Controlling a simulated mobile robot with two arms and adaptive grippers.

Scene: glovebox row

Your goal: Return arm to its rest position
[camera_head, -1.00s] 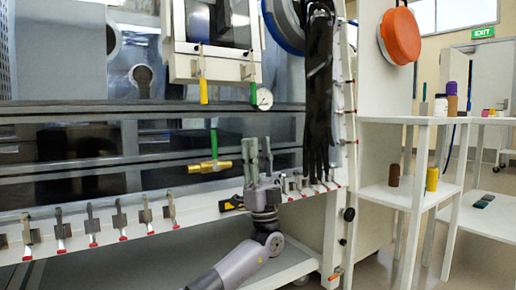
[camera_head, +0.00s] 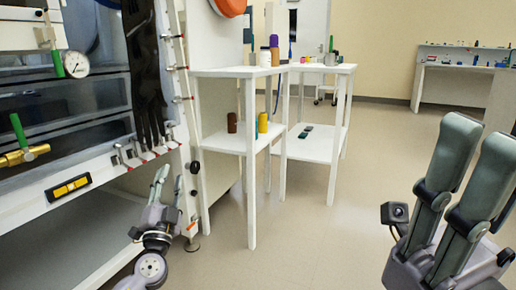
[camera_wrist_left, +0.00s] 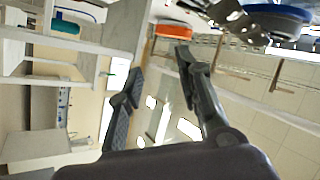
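My left gripper (camera_head: 160,172) stands upright at the lower left of the head view, in front of the glovebox's front edge and below the hanging black glove (camera_head: 148,85). The left wrist view shows its two dark fingers (camera_wrist_left: 158,78) spread apart with nothing between them. My right gripper (camera_head: 481,132) is large and close at the right of the head view. Its two grey-green fingers point up with a gap between them, and it holds nothing.
The glovebox front with its clamps (camera_head: 133,160), gauge (camera_head: 76,64) and brass valve (camera_head: 24,155) fills the left. A white shelf unit (camera_head: 228,142) holding bottles stands beyond it. An orange disc (camera_wrist_left: 173,30) hangs on the side wall. The floor (camera_head: 300,235) between the grippers is clear.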

